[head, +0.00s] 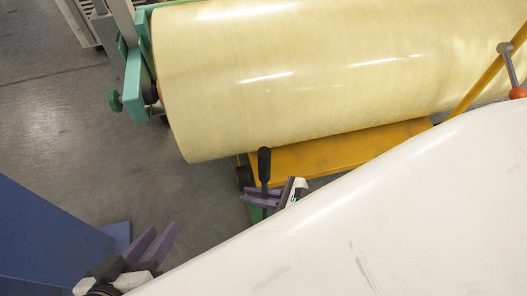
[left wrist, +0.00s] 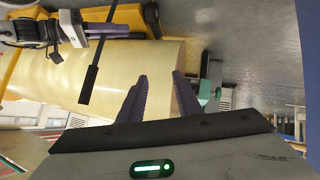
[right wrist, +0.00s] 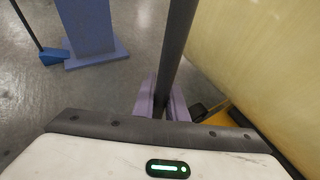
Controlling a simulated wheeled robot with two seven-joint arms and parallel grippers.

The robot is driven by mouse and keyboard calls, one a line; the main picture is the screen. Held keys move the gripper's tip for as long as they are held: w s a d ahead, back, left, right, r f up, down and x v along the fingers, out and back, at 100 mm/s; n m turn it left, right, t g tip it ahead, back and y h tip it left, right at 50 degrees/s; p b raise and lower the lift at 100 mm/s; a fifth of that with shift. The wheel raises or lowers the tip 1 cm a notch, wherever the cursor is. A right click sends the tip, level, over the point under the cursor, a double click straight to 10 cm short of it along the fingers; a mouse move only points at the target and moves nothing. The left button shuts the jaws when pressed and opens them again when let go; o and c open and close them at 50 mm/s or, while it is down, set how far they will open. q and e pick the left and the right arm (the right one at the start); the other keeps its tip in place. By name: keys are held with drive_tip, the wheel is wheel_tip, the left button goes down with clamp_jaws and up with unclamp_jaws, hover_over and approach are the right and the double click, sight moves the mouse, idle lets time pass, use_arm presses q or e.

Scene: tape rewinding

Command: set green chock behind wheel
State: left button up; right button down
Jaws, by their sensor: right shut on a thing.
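The green chock (head: 257,213) shows in the head view as a small green piece below my right gripper (head: 266,198), with its long black handle (head: 264,163) rising upright above the fingers. My right gripper is shut on this handle. In the right wrist view the handle (right wrist: 178,50) runs up between the purple fingers. The dark wheel (head: 244,175) is at the near left corner of the yellow cart (head: 330,150), just beyond the chock. Most of the chock's body is hidden, and I cannot tell whether it touches wheel or floor. My left gripper (head: 160,241) is open and empty.
A big pale yellow roll (head: 300,70) lies above the cart, beside a green frame (head: 137,75). A blue post (head: 50,235) with a foot stands at lower left. Grey floor (head: 120,165) between post and roll is clear. My white right arm covers the lower right.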

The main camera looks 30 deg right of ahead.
use_arm(q)
drive_tip(key=shift+d+r+h+b, duration=0.25)
drive_tip(key=shift+r+h+b, duration=0.05)
drive_tip(key=shift+r+b, duration=0.25)
use_arm(e)
drive_tip(key=shift+r+x, duration=0.2)
drive_tip(key=shift+x, duration=1)
drive_tip(key=shift+r+x, duration=0.25)
drive_tip(key=shift+x, duration=0.95)
drive_tip(key=shift+w+a, duration=0.1)
drive_tip(key=shift+w, duration=0.05)
drive_tip(key=shift+f, duration=0.2)
drive_tip(key=c, duration=2.1)
unclamp_jaws()
drive_tip(key=shift+f, duration=0.15)
drive_tip(key=o, duration=0.3)
use_arm(q)
drive_tip(key=shift+d, duration=0.1)
use_arm(e)
drive_tip(key=shift+o, duration=0.2)
